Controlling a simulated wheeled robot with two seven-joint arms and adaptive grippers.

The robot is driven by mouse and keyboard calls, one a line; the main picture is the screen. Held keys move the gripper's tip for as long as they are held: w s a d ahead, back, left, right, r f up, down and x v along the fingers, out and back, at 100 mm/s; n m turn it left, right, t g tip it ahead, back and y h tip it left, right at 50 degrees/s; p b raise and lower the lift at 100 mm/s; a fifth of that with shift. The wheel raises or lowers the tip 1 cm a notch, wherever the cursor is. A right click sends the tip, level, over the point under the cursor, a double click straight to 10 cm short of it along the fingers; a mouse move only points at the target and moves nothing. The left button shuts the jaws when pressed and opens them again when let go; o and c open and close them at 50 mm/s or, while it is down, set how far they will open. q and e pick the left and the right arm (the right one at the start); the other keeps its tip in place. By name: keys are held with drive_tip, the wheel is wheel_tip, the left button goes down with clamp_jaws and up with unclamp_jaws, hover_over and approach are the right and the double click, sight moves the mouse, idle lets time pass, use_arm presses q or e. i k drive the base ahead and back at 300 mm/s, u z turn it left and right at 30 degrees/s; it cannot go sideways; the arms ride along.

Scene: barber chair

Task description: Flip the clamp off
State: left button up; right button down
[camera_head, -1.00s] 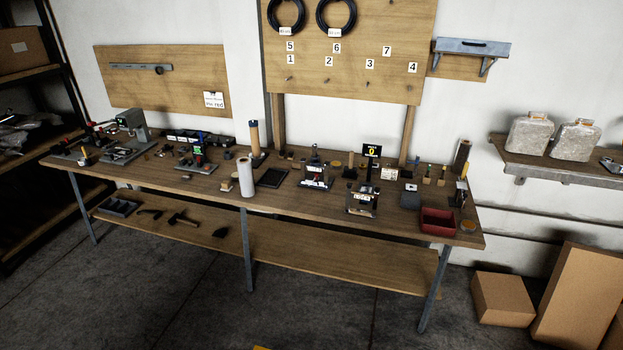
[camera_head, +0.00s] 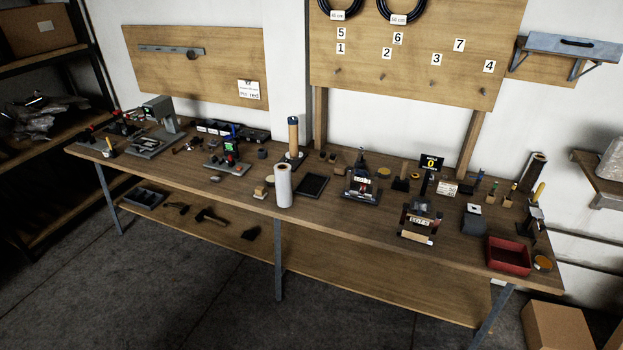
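No part of either gripper shows in the head view. A long wooden workbench (camera_head: 330,222) stands ahead of me with many small tools and fixtures on it. I cannot tell for sure which item is the clamp. Candidates are the small fixtures on the bench: one with a green display (camera_head: 228,158) left of middle, a dark one on a base plate (camera_head: 361,186) near the middle, and one with a yellow-digit display (camera_head: 422,218) to the right. Red-handled tools (camera_head: 122,125) lie at the far left end. All are too small to tell whether a clamp is on or off.
A white roll (camera_head: 283,186) stands near the bench's front edge, and a red tray (camera_head: 509,256) sits at its right end. A shelf rack (camera_head: 40,130) is at left. A cardboard box (camera_head: 556,326) stands on the floor at right. Floor (camera_head: 180,285) before the bench is clear.

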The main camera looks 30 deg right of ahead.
sight(361, 192)
drive_tip(key=u, duration=0.2)
drive_tip(key=i, duration=1.05)
drive_tip(key=z, duration=0.35)
drive_tip(key=i, duration=0.85)
drive_tip(key=z, duration=1.15)
drive_tip(key=i, duration=0.5)
drive_tip(key=z, duration=0.4)
